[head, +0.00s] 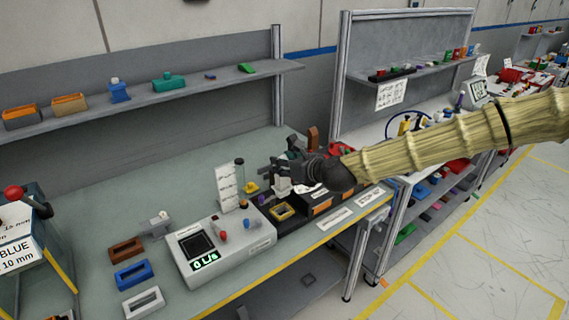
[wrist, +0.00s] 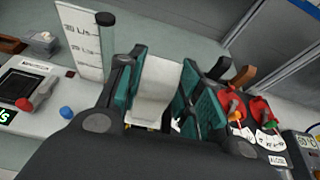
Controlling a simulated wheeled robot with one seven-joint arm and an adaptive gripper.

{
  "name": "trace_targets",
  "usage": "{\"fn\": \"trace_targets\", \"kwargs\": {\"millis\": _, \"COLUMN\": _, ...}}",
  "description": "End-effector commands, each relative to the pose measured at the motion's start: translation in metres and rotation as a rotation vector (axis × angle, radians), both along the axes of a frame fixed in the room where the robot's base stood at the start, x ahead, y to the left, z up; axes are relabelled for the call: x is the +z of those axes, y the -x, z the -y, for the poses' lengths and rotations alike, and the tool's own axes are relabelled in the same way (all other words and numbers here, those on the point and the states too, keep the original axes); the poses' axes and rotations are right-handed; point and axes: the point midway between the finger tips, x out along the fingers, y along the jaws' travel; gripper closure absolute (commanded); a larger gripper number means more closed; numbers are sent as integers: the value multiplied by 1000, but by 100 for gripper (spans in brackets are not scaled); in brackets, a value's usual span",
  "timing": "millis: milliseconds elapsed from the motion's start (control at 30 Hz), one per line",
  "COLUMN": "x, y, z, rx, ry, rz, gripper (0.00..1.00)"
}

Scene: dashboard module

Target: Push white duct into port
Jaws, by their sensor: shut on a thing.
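My gripper (head: 280,170) is over the dark dashboard module near the bench's front edge. In the wrist view its teal finger pads stand on both sides of the white duct (wrist: 156,88) and are shut on it. The duct looks upright, and a white part of it (head: 283,186) shows under the fingers in the head view. A dark module (head: 300,221) with a yellow-rimmed port (head: 283,211) lies just in front of the gripper. The duct's lower end is hidden, so I cannot tell whether it touches a port.
A white console (head: 226,252) with a green readout stands to the left, with a marked white scale card (head: 227,188) behind it. Brown, blue and white frames (head: 133,273) lie further left. Red-handled parts (wrist: 262,110) stand close on the gripper's right in the wrist view.

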Motion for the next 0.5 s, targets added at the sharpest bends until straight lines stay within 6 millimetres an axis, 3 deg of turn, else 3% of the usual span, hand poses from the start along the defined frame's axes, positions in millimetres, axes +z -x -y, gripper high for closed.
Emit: {"fn": "trace_targets", "kwargs": {"millis": 500, "x": -34, "y": -5, "z": -1, "rx": 1, "ry": 0, "rz": -6, "gripper": 96}}
